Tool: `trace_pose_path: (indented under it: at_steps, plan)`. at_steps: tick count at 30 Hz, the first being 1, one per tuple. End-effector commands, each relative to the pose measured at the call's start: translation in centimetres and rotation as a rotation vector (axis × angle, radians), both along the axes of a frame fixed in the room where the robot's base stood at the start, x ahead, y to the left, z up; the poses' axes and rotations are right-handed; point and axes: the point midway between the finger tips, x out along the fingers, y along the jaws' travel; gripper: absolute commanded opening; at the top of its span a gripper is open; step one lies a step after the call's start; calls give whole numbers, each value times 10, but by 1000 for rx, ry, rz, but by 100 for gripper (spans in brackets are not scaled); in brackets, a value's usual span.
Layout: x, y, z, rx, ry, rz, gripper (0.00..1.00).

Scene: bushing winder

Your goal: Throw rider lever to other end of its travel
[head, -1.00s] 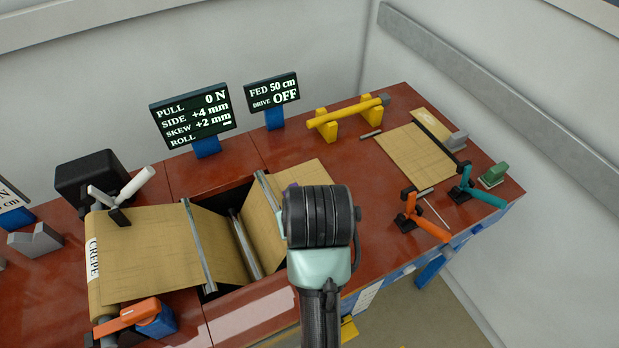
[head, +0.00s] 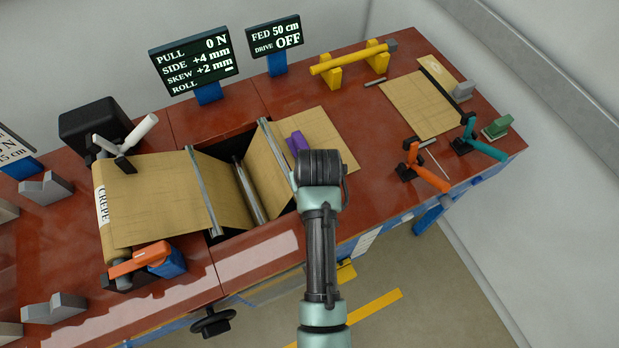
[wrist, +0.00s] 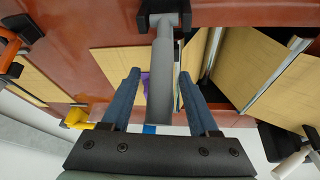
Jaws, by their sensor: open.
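No label in view names the rider lever. In the wrist view a grey round lever handle (wrist: 160,85), with a dark bracket (wrist: 163,14) at its upper end, runs between the two fingers of my gripper (wrist: 158,74). The fingers are open, one on each side of the handle, with a gap to each. In the head view my wrist hides the fingers and this handle. A purple piece (head: 298,142) shows just beyond my wrist, over the tan sheet. A sliver of it shows beside the handle in the wrist view (wrist: 145,86).
An orange lever (head: 428,178) and a teal lever (head: 484,149) stand at the right. A white-handled lever (head: 139,130) and an orange handle (head: 141,259) are at the left. An open well with metal rollers (head: 250,190) lies left of my wrist. The red bench right of it is mostly clear.

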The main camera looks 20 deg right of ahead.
Motion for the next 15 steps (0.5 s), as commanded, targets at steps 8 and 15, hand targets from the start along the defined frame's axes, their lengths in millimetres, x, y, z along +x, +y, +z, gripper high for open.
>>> trace_pose_path:
  at_steps: [8, 15]
  plan:
    - [3, -1, -7, 0, -1, 0, 61]
    - [3, -1, -6, 0, -1, 0, 43]
